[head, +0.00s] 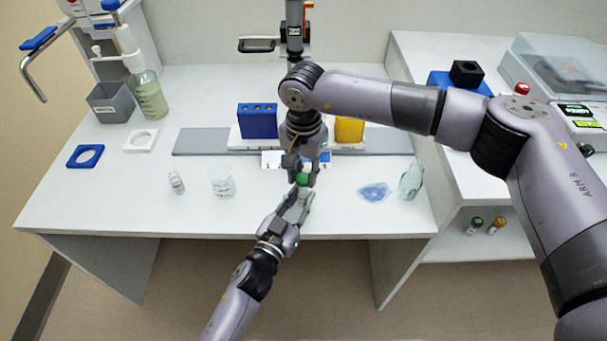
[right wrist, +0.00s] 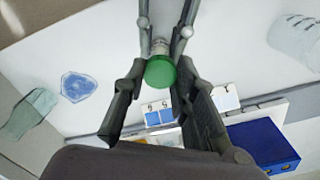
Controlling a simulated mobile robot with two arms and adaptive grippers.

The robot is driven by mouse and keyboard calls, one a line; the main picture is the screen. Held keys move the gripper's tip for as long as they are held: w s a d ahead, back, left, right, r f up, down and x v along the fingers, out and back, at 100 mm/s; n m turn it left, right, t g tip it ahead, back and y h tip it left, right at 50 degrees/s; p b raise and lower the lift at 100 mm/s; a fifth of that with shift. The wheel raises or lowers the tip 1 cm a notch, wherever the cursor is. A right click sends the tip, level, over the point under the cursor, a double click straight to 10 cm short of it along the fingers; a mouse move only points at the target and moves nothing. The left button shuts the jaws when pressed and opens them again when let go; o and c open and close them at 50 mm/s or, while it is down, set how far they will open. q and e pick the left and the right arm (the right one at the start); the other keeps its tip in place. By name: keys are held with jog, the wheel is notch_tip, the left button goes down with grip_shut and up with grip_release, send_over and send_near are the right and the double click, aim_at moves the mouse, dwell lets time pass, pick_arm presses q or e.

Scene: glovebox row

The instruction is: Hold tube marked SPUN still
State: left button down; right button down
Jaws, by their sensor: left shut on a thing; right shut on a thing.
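A tube with a green cap (head: 302,179) is held between my two grippers in front of the bench's middle; no SPUN mark can be read. My left gripper (head: 297,203) comes from below and is shut on the tube's body, which is mostly hidden by its fingers. My right gripper (head: 304,172) points down from above and is shut at the green cap. In the right wrist view the green cap (right wrist: 160,72) sits between the right fingers, with the left gripper's fingers (right wrist: 164,30) on the tube just beyond it.
A glass beaker (head: 222,182) and a small vial (head: 176,182) stand to the left. A blue patch (head: 374,193) and a clear greenish vessel (head: 411,181) are to the right. Blue (head: 258,121) and yellow (head: 349,130) blocks stand behind. The bench's front edge is close.

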aim_at(304, 178)
jog(key=shift+r, duration=0.2)
jog(key=shift+r, duration=2)
pick_arm(q)
jog(key=c, duration=1.3)
grip_release()
